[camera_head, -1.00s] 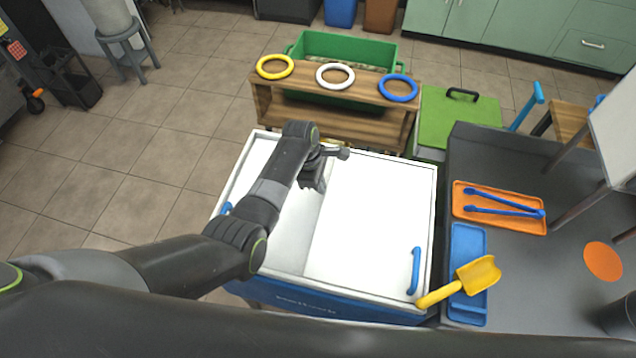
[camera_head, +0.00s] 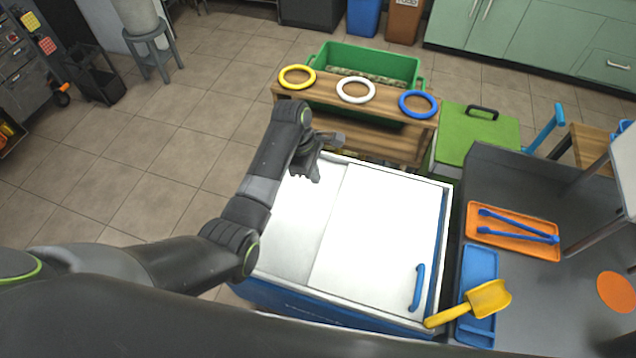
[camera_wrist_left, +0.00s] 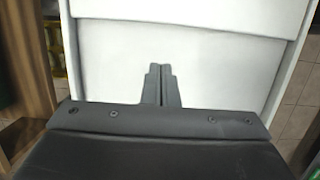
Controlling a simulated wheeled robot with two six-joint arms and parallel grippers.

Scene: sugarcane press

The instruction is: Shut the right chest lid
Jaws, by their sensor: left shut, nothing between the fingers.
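The chest is a blue box with a white top (camera_head: 285,290). Its right lid (camera_head: 385,225) is a flat white sliding panel with a blue handle (camera_head: 417,288) near its right edge. A narrow dark blue strip shows between that edge and the right rim. A left white panel (camera_head: 300,225) lies beside it, partly hidden by my left arm. My left gripper (camera_head: 314,178) is over the far left part of the chest top, shut and empty. In the left wrist view, its closed fingers (camera_wrist_left: 160,70) point at white panels; contact cannot be told. My right gripper is out of view.
A wooden shelf with yellow, white and blue rings (camera_head: 356,90) stands behind the chest, with a green bin (camera_head: 365,62) beyond. A grey counter at right holds an orange tray (camera_head: 512,232) and a yellow scoop (camera_head: 485,300). The floor at left is open.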

